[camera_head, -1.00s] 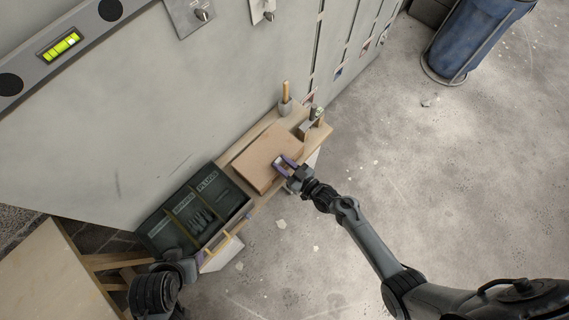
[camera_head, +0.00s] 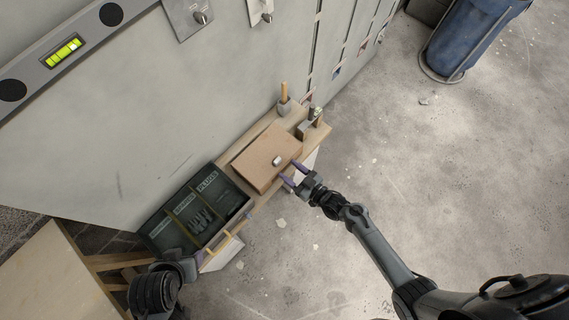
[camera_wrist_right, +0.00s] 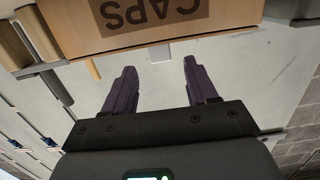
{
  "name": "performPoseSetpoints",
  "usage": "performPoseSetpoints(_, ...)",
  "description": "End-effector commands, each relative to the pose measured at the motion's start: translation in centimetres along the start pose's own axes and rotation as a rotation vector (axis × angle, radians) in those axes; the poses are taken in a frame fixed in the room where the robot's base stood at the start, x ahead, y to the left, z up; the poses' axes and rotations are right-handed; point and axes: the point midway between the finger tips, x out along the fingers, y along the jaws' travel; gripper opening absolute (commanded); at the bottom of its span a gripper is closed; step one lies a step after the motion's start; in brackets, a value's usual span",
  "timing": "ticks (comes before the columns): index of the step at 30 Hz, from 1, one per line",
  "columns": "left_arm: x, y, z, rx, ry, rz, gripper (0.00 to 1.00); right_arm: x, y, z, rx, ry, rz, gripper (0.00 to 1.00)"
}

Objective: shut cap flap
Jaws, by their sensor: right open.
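The caps box has a tan flap (camera_head: 262,154) that lies over its top, with a small grey knob (camera_head: 277,160) near its front edge. I cannot tell whether the flap is fully seated. In the right wrist view a dark "CAPS" label (camera_wrist_right: 150,12) shows on a wooden face (camera_wrist_right: 85,38) at the top. My right gripper (camera_head: 291,173) is open and empty, just in front of the box and apart from the knob. Its two purple fingers (camera_wrist_right: 158,75) point toward the box. My left gripper (camera_head: 197,257) is partly seen at the lower left, beside the tray; its jaws are unclear.
A dark compartment tray (camera_head: 203,225) with grey parts stands left of the box on a narrow wooden bench (camera_head: 252,135). A cup with a wooden handle (camera_head: 284,100) and a small clamp-like block (camera_head: 312,124) stand beyond the box.

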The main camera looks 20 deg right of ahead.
Motion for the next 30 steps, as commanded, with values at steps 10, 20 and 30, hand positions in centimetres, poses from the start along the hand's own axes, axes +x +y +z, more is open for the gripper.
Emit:
performPoseSetpoints(10,-1.1,0.0,-0.4,-0.001,0.0,0.001,0.57,-5.5,0.0,0.0,0.0,-0.004,0.0,0.57)
performPoseSetpoints(20,-1.3,0.2,-0.5,-0.012,0.001,0.01,0.57,-6.8,0.0,0.1,0.0,-0.002,0.0,0.57)
performPoseSetpoints(30,-1.3,0.2,-0.5,-0.011,0.001,0.008,0.57,-6.8,0.0,0.1,0.001,-0.004,0.0,0.57)
